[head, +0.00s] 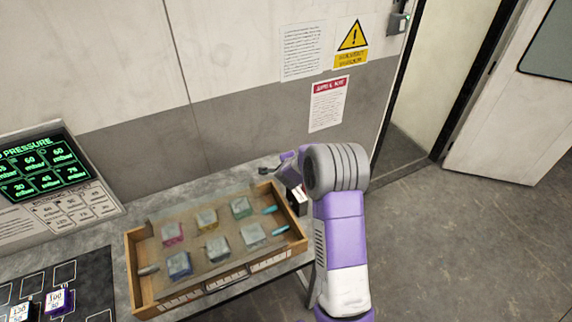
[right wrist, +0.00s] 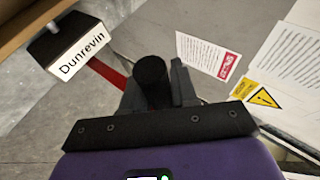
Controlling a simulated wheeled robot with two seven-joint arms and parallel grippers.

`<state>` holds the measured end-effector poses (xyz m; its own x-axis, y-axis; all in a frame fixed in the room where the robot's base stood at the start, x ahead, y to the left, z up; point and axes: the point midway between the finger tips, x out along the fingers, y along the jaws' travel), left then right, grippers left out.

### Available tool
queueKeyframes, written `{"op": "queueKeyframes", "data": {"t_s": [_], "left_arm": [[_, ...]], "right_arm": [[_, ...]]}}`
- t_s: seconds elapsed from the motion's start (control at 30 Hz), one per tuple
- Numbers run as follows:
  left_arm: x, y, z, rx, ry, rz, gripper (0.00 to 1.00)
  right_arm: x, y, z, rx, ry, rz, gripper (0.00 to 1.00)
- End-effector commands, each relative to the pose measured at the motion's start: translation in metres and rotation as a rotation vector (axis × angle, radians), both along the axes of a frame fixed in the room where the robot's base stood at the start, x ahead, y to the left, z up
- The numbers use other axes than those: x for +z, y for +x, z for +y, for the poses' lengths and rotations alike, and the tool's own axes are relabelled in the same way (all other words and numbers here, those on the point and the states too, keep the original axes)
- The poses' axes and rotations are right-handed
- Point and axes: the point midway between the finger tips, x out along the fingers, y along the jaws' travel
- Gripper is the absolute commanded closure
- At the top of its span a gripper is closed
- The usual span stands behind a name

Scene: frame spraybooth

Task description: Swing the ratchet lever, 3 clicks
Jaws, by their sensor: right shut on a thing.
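The ratchet lever shows in the right wrist view as a red bar (right wrist: 108,73) with a black cylindrical knob (right wrist: 151,72). The bar runs from beside a dark block with a white "Dunrevin" label (right wrist: 80,61) to the knob. My right gripper (right wrist: 155,90) is shut on the knob, with a dark finger on each side. In the head view my right arm reaches to the bench's far right corner, and the arm covers most of the lever. My left gripper is in neither view.
A wooden tray (head: 137,257) with several small coloured blocks under a clear sheet lies on the grey bench, close to my right arm. A pressure display (head: 45,160) and a dark mat (head: 88,277) are at left. Wall notices (head: 328,103) hang behind; open floor lies right.

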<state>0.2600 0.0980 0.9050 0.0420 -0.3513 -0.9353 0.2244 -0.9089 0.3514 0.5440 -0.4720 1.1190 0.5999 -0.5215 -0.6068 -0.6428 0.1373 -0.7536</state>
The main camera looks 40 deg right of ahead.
Motion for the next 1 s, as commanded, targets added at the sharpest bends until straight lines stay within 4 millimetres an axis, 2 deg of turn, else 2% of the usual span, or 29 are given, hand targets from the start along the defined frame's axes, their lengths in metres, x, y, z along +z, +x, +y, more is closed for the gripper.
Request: {"op": "queueKeyframes", "data": {"t_s": [0.3, 0.33, 0.47, 0.77, 1.0], "left_arm": [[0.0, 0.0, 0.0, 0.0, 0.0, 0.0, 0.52], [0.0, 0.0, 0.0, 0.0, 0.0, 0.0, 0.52], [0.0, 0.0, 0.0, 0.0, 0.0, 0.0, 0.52], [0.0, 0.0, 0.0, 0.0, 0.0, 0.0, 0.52], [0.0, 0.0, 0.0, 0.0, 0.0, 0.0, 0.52]], "right_arm": [[-0.003, -0.001, 0.001, 0.0, 0.003, 0.006, 1.0], [-0.004, -0.001, 0.001, 0.0, 0.003, 0.006, 0.69], [-0.003, -0.001, 0.001, 0.0, 0.003, 0.005, 0.52], [0.0, -0.001, 0.002, 0.001, 0.001, 0.003, 0.52], [0.019, -0.02, 0.018, 0.0, 0.003, 0.001, 0.52]]}}
